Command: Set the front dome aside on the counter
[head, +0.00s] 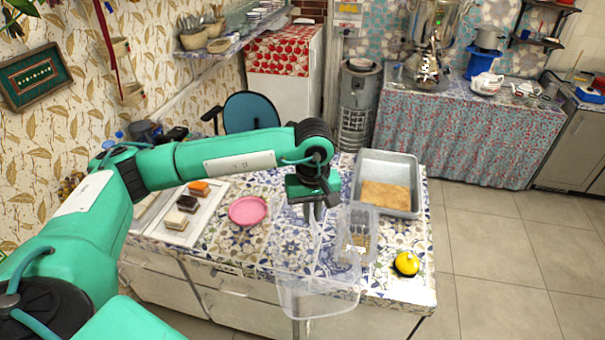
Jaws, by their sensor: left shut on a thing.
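My left gripper (314,212) points down over the middle of the patterned counter (208,248). It is shut on a clear, see-through dome (318,298), whose lower end shows in front of the counter's front edge. The dome's outline is faint, and its exact contact with the fingers is hard to make out. A second clear cover or box (356,222) stands just to the right, with small brownish things showing through it. Whether the two clear things touch cannot be told. My right gripper is not in view.
A metal pan (388,163) with a brown layer is at the counter's back right. A yellow round thing (406,263) is near the front right corner. A pink plate (248,210) and a white tray (203,212) with several cake pieces are left. Patterned counter left of the dome is bare.

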